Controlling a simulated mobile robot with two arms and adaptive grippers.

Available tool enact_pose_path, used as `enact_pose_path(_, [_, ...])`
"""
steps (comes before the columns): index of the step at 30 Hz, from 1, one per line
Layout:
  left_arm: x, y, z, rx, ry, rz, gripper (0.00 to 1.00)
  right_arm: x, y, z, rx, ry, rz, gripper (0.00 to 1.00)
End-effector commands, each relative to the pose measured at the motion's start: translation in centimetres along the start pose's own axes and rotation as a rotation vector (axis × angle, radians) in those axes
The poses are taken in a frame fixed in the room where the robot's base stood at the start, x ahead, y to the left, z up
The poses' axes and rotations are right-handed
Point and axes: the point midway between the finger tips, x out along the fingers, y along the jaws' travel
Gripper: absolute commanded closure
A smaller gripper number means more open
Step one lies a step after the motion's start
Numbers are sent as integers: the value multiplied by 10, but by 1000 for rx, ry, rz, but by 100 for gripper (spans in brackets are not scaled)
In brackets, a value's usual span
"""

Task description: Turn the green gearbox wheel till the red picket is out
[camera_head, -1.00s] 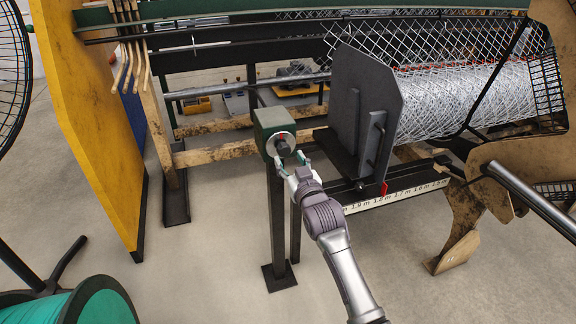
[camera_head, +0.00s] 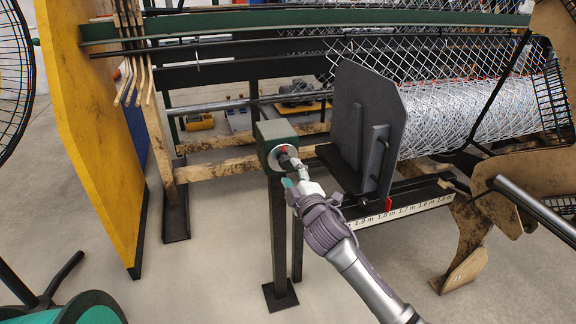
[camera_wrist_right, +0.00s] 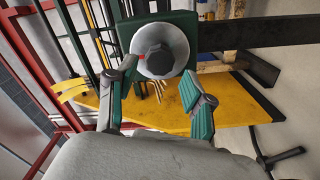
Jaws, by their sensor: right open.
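The green gearbox (camera_head: 277,132) sits on a dark post in the middle of the head view. On its front is a round grey wheel (camera_wrist_right: 178,45) with a dark hub and a small red mark; the wheel also shows in the head view (camera_head: 276,158). My right gripper (camera_head: 294,174) is just in front of the wheel. In the right wrist view its open fingers (camera_wrist_right: 158,92) are spread below the wheel, the left tip close to its rim; contact cannot be told. A thin red line, perhaps the red picket (camera_head: 440,70), runs along the mesh. My left gripper is not in view.
A dark upright plate (camera_head: 365,120) stands right of the gearbox. Below it a white length scale (camera_head: 400,212) has a red pointer (camera_head: 388,204). A yellow panel (camera_head: 90,130) stands at left, a green spool (camera_head: 95,312) at bottom left.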

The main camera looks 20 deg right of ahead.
Motion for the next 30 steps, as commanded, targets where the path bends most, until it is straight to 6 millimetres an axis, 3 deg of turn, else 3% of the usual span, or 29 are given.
enact_pose_path(17, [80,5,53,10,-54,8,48,0,2,0,-406,0,0,48])
enact_pose_path(24, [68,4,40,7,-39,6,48,31,-1,0,-412,0,2,48])
enact_pose_path(30, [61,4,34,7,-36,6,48,40,0,0,-410,0,1,48])
